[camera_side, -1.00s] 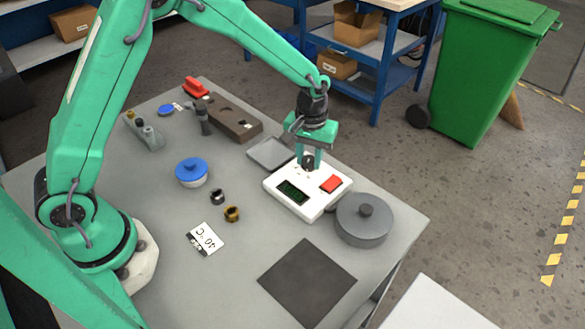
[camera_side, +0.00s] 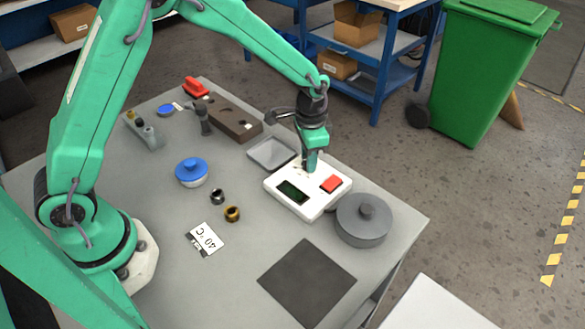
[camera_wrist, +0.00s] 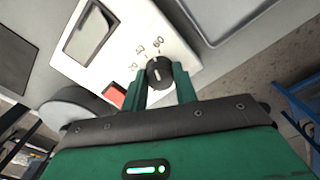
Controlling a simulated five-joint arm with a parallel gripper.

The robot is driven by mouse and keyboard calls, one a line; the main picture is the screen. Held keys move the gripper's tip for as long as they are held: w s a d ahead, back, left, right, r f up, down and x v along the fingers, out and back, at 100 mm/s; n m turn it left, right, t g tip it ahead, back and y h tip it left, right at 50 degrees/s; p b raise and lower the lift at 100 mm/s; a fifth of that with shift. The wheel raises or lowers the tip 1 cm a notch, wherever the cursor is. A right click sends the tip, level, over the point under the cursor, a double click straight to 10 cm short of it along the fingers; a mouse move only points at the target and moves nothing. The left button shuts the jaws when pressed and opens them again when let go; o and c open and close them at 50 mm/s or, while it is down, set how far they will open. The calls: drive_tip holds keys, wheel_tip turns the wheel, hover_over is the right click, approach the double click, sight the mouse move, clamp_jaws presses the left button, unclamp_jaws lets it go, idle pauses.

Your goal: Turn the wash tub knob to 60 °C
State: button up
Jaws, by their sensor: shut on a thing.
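A white control box (camera_side: 310,208) with a dark display (camera_side: 292,192) and a red button (camera_side: 331,184) stands near the table's right side. Its black knob (camera_wrist: 158,73) shows in the wrist view, with small scale numbers on the white face beyond it. A short white mark on the knob points roughly toward the 60; the exact alignment is hard to tell. My gripper (camera_side: 309,167) points down at the box's far part and is shut on the knob, one finger on each side in the wrist view (camera_wrist: 160,82). In the side view my fingers hide the knob.
A grey lidded pot (camera_side: 364,222) stands close to the box's right. A grey tray (camera_side: 272,153) lies behind it, and a dark mat (camera_side: 307,282) in front.

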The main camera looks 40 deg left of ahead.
drive_tip(key=shift+m, duration=1.6)
drive_tip(key=shift+w, duration=0.1)
drive_tip(key=o, duration=1)
drive_tip(key=shift+c, duration=0.2)
drive_tip(key=shift+r, duration=3.95)
